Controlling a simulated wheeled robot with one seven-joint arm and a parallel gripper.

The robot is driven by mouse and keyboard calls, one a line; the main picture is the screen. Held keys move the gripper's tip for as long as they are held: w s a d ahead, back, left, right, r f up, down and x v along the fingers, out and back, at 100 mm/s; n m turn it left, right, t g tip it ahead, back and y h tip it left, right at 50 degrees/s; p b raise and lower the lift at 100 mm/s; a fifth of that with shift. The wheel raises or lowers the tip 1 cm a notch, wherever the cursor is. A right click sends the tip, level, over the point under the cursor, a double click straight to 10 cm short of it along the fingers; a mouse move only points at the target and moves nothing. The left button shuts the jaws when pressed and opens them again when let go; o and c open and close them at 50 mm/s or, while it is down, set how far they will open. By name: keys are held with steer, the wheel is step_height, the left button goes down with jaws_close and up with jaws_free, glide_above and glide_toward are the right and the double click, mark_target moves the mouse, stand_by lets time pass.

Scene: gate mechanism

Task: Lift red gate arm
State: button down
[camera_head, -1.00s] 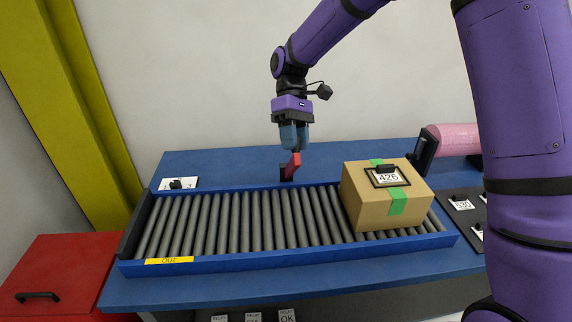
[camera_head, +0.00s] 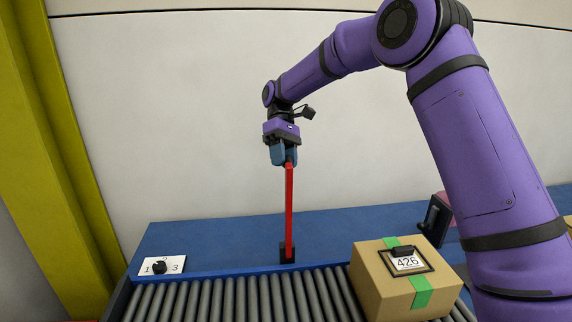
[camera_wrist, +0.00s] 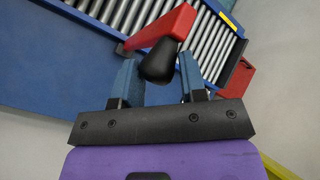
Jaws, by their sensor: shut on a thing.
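The red gate arm (camera_head: 289,208) stands upright in the head view, rising from a small black base (camera_head: 287,252) at the conveyor's far edge. My gripper (camera_head: 284,163) is at the top of the arm and shut on its end. In the wrist view the red gate arm (camera_wrist: 165,28) runs away from the camera, and its black knob (camera_wrist: 160,62) sits between the fingertips of my gripper (camera_wrist: 157,75). The fingers hide part of the knob in the head view.
A roller conveyor (camera_head: 225,300) runs along the blue table (camera_head: 210,235). A cardboard box (camera_head: 385,300) labelled 426 sits on the rollers at the right. A numbered dial plate (camera_head: 162,266) lies at the left. A yellow post (camera_head: 62,130) stands at far left.

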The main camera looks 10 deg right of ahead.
steer(key=shift+w+d+f+g, duration=0.25)
steer(key=shift+w+f, duration=0.15)
steer(key=shift+w, duration=0.1)
steer(key=shift+w+d+f+g, duration=0.15)
steer(key=shift+w+d+f, duration=0.05)
steer(key=shift+w+f, duration=0.2)
steer(key=shift+w, duration=0.1)
steer(key=c, duration=0.8)
jaws_free()
steer(key=shift+w+d, duration=0.1)
steer(key=shift+d, duration=0.05)
steer(key=shift+r, duration=0.1)
steer(key=shift+a+r, duration=0.1)
steer(key=shift+a, duration=0.15)
steer(key=shift+r, duration=0.1)
steer(key=s+r, duration=0.1)
steer(key=s, duration=0.4)
steer(key=s+d+r, duration=0.1)
steer(key=s+r, duration=0.1)
steer(key=s, duration=0.3)
steer(key=s+d+r, duration=0.1)
steer(key=s+r, duration=0.1)
steer(key=s, duration=0.4)
steer(key=shift+d, duration=0.15)
